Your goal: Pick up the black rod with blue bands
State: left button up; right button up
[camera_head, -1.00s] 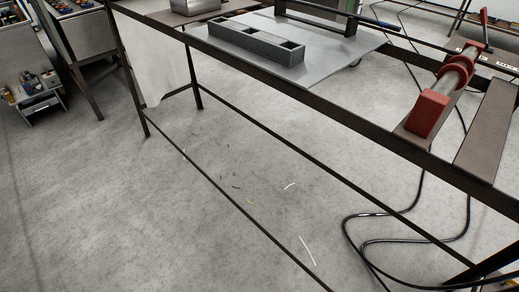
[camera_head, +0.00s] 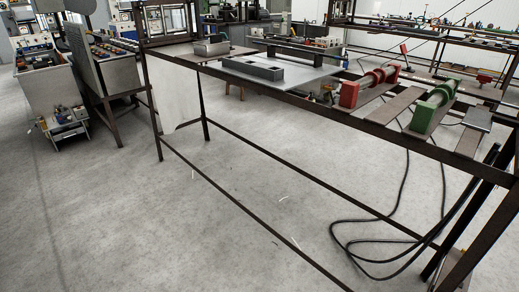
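Neither of my grippers is in view. I cannot clearly make out a black rod with blue bands. A long dark bar (camera_head: 303,50) lies along the back of a grey plate (camera_head: 303,82) on the dark metal frame table, but it is too small to tell whether it has blue bands. A grey slotted block (camera_head: 253,69) rests on the front left of that plate.
A red clamp-like device (camera_head: 349,94) and a green one (camera_head: 422,117) sit on the table's right part. A metal box (camera_head: 212,47) stands at its left end. Black cables (camera_head: 350,240) hang to the floor. The concrete floor (camera_head: 120,220) at the front left is open.

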aim_at(325, 55)
jog(key=i+j+z, duration=0.15)
jog(key=i, duration=0.3)
jog(key=i+j+z, duration=0.1)
jog(key=i, duration=0.35)
jog(key=i+j+z, duration=0.15)
jog(key=i, duration=0.3)
jog(key=i+j+z, duration=0.1)
jog(key=i+j, duration=0.2)
jog(key=i, duration=0.15)
jog(key=j+z, duration=0.35)
jog(key=j, duration=0.6)
jog(key=j+z, duration=0.35)
jog(key=j, duration=0.6)
